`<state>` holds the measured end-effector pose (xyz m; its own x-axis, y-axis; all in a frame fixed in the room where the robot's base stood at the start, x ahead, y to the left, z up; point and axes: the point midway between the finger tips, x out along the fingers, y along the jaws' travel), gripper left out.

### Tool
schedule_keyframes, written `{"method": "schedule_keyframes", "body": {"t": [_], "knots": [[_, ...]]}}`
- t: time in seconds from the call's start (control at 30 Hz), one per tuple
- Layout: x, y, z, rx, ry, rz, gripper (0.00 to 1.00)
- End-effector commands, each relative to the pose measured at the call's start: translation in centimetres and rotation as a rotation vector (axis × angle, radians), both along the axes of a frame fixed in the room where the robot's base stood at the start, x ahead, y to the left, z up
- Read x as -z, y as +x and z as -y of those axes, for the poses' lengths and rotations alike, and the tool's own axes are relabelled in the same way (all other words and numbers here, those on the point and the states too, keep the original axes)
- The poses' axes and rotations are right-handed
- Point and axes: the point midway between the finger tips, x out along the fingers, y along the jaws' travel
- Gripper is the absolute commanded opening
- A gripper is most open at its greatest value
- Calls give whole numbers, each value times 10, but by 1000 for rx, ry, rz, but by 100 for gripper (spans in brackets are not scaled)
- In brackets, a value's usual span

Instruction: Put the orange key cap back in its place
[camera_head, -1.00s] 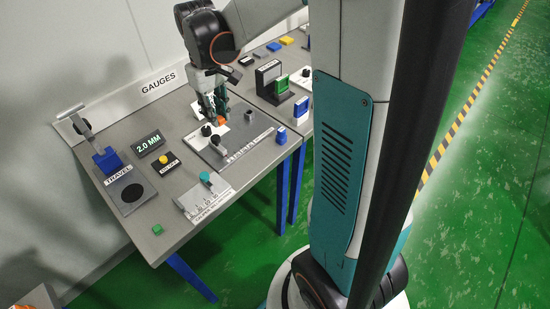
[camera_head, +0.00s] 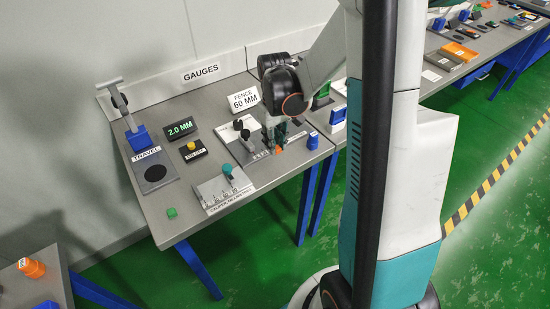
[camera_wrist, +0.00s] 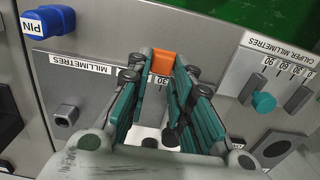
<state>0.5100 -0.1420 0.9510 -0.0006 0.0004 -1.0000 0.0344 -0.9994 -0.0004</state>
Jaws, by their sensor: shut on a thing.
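An orange block (camera_wrist: 163,62) is between the fingertips of my gripper (camera_wrist: 163,72), which is shut on it. It is over the millimetre scale (camera_wrist: 75,62) of the grey fixture; I cannot tell whether it touches the plate. In the head view my gripper (camera_head: 274,138) points down, with the orange block (camera_head: 278,150) just below it. Another orange piece, a cap (camera_head: 32,267) with a white label too small to read, lies on the separate table at lower left. I cannot tell for certain which orange piece is the key cap.
A blue PIN block (camera_wrist: 45,22) and a teal caliper knob (camera_wrist: 264,102) flank the scale. A FENCE 60 MM sign (camera_head: 243,98) stands behind the fixture.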

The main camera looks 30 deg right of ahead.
Motion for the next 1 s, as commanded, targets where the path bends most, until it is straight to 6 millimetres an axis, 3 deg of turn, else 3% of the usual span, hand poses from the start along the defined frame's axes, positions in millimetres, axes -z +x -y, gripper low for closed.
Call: {"method": "schedule_keyframes", "body": {"t": [0.27, 0.5, 0.93, 0.97, 1.0], "knots": [[21, 0, 0, 0, 0, 0, 10], [55, 0, 0, 0, 0, 0, 10], [61, 0, 0, 0, 0, 0, 10], [60, 0, 0, 0, 0, 0, 27], [59, 0, 0, 0, 0, 0, 36]]}}
